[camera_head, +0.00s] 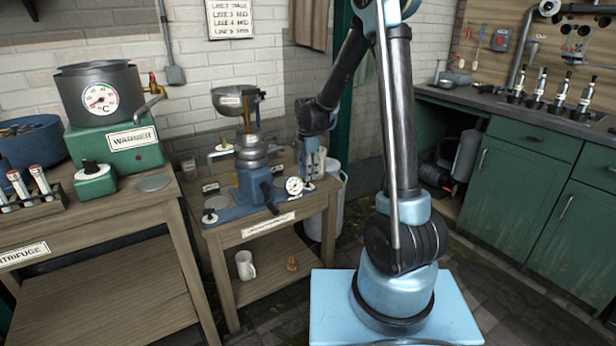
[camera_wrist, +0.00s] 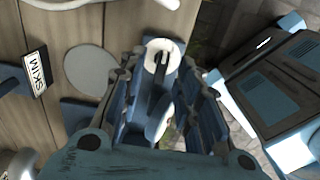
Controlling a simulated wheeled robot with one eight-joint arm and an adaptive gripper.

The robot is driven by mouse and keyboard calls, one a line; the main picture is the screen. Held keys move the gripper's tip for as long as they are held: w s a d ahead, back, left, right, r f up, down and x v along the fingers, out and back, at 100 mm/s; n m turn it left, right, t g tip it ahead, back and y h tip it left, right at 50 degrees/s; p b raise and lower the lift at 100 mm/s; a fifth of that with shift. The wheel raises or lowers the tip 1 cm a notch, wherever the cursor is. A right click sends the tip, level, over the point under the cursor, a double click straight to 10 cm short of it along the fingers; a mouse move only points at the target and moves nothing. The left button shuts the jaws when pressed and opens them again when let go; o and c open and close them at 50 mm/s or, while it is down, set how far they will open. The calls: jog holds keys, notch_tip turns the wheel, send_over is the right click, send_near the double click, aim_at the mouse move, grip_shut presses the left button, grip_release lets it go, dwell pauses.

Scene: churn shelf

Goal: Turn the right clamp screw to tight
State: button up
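The cream separator (camera_head: 250,185), with a metal bowl on top and a blue base, stands on a small wooden table. The right clamp screw (camera_wrist: 162,54) shows in the wrist view as a white disc with a dark bar across it. My gripper (camera_wrist: 163,72) is over this screw, its two blue fingers on either side of the bar with gaps between. I cannot tell whether a finger touches it. In the head view my gripper (camera_head: 309,172) points down at the table's right side and largely hides the screw. The left clamp screw (camera_head: 210,217) is at the table's front left.
A round gauge (camera_head: 294,186) stands just left of my gripper. A SKIM label (camera_wrist: 36,72) and a grey disc (camera_wrist: 91,70) lie on the tabletop. A mug (camera_head: 245,265) sits on the lower shelf. A white bin (camera_head: 328,210) stands right of the table.

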notch_tip(320, 180, up, 10)
jog(key=shift+r, duration=0.15)
dwell(0.3)
jog(key=shift+w, duration=0.1)
jog(key=s+d+r+m+t, duration=0.1)
jog(key=s+d+r+m, duration=0.1)
jog(key=s+d+m, duration=0.55)
jog(key=s+d+r+m, duration=0.2)
jog(key=s+d+m, duration=0.3)
jog(key=s+d, duration=0.4)
jog(key=s+d+f+m, duration=0.2)
jog(key=s+f+m, duration=0.2)
jog(key=s+m, duration=0.2)
jog(key=s+d+f+m+t, duration=0.1)
jog(key=s+d+f+m, duration=0.2)
jog(key=s+m, duration=0.3)
jog(key=s+f, duration=0.1)
jog(key=s, duration=0.3)
jog(key=shift+s+d+f, duration=0.15)
jog(key=shift+d+f, duration=0.15)
